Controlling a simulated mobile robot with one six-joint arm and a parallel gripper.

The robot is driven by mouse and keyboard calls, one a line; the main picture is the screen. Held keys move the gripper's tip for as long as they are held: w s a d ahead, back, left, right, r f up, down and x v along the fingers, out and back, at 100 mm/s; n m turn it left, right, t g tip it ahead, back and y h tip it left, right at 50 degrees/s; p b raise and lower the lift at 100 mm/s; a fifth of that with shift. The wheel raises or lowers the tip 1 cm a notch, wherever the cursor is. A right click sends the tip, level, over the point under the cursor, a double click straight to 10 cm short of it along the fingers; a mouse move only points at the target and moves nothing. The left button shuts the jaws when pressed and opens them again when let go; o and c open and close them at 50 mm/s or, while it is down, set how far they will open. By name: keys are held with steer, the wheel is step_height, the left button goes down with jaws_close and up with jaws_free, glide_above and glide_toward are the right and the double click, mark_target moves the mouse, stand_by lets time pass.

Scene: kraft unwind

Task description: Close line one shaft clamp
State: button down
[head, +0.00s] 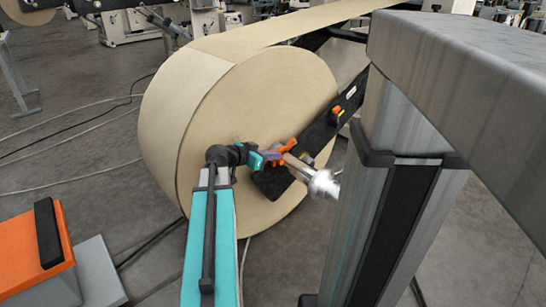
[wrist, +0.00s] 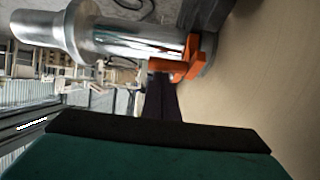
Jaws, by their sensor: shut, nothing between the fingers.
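The line one shaft clamp (head: 289,146) is a small orange part where the shaft meets the dark stand arm, in front of the paper roll. The silver shaft (head: 322,183) sticks out of it towards the camera. In the wrist view the orange clamp (wrist: 187,62) sits around or against the shaft (wrist: 125,42); I cannot tell how far its lever is swung. My gripper (head: 272,156) is shut and empty, close beside the clamp; contact cannot be told.
The large kraft roll (head: 250,95) stands right behind the clamp. The dark stand arm (head: 327,124) runs up to the right. A grey metal post (head: 385,215) stands at the right. An orange-topped block (head: 25,250) is at lower left. Cables cross the floor.

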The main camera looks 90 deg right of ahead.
steer(key=w+a+f+p, duration=0.2)
steer(key=w+a+p, duration=0.1)
steer(key=w+a, duration=0.3)
steer(key=shift+w+a, duration=0.2)
steer(key=shift+w, duration=0.15)
stand_by(0.5)
steer(key=shift+r, duration=0.1)
stand_by(0.4)
